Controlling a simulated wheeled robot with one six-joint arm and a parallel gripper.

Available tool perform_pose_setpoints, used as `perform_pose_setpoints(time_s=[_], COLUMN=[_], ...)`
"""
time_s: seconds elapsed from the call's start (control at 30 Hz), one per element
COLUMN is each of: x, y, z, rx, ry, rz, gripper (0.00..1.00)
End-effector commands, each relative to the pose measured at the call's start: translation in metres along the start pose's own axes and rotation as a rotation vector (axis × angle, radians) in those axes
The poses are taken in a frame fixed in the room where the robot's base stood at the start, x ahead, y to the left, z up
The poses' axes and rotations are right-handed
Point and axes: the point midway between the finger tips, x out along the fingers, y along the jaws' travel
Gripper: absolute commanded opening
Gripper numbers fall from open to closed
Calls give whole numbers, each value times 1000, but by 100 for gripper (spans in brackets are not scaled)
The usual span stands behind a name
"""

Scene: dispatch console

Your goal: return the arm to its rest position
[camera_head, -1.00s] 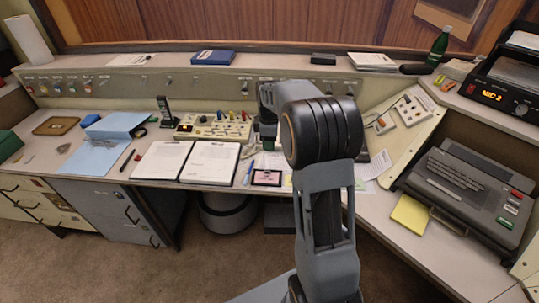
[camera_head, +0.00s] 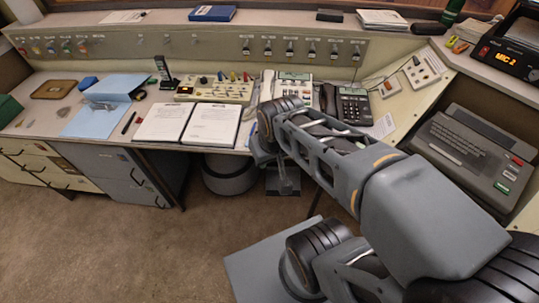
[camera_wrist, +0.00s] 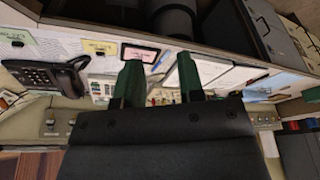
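My gripper (camera_wrist: 157,82) shows in the wrist view as two green fingers standing apart with nothing between them. In the head view my arm (camera_head: 335,150) is bent: a large joint is at the lower right and the forearm reaches left toward the front edge of the desk. The gripper itself is not clearly visible there. The wrist view looks over the desk upside down, with papers and the control panel beyond the fingers.
The desk holds an open binder (camera_head: 212,125), a black telephone (camera_head: 353,105), a button box (camera_head: 215,90) and a blue folder (camera_head: 95,118). A keyboard unit (camera_head: 470,155) is at right. A round bin (camera_head: 229,174) stands under the desk. Carpet at lower left is clear.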

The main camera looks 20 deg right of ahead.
Motion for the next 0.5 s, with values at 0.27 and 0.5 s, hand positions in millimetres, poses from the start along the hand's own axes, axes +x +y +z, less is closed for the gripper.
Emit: perform_pose_setpoints(time_s=[0.27,0.5], x=[-11,-65], y=[0,-2], z=[-3,-16], rx=[-3,-13], ry=[4,37], rz=[0,0], gripper=[36,36])
